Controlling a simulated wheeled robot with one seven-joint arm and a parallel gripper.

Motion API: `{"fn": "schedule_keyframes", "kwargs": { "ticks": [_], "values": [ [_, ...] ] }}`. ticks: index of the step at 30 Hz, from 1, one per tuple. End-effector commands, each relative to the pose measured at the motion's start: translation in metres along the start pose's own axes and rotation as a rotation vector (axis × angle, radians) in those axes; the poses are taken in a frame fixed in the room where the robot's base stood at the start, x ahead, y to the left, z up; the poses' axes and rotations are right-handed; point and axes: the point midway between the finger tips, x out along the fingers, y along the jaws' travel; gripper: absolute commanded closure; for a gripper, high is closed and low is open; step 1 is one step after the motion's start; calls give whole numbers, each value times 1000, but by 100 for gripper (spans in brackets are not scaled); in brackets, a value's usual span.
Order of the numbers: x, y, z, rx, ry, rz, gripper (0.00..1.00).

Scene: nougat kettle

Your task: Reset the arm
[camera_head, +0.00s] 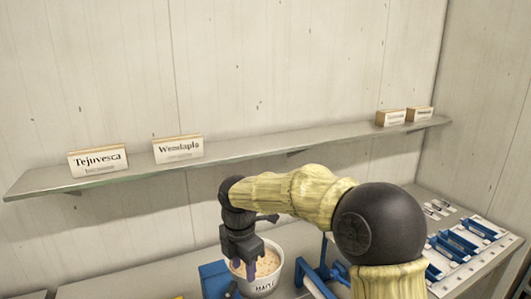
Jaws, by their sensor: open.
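My arm reaches in from the lower right, bent at the elbow, and my gripper (245,270) points down at its left end. The gripper is open, with its fingertips in front of or over the left part of a white tub (265,286) with a pale brown, grainy filling. I cannot tell whether the fingers touch the tub or its filling. The tub carries dark lettering, partly readable as "MAPLE". My arm hides part of the counter behind it.
Blue box-like parts (215,281) and a blue frame (318,276) flank the tub. A wall shelf (240,155) holds signs "Tejuvesca" (98,160) and "Wendaplo" (178,149), plus two small boxes. Blue-handled tools (458,242) lie at right. The counter's left part looks mostly clear.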

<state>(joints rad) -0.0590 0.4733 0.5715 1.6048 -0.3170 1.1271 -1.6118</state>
Motion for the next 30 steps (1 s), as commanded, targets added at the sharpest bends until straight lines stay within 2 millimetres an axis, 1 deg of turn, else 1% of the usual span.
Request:
{"fn": "schedule_keyframes", "kwargs": {
  "ticks": [1, 3, 8, 13, 19, 21, 24, 27, 30],
  "values": [
    [11, -14, 5, 112, -9, 1, 58],
    [23, -31, 11, 278, -14, 8, 58],
    [47, -74, 25, 673, -17, 35, 58],
    [71, -125, 37, 1114, -7, 74, 58],
    [96, -189, 44, 1653, 28, 132, 58],
    [104, -212, 44, 1844, 48, 155, 58],
    [114, -239, 42, 2086, 81, 187, 58],
    [120, -257, 40, 2250, 107, 208, 58],
    [122, -265, 40, 2317, 118, 216, 58]
  ]
}}
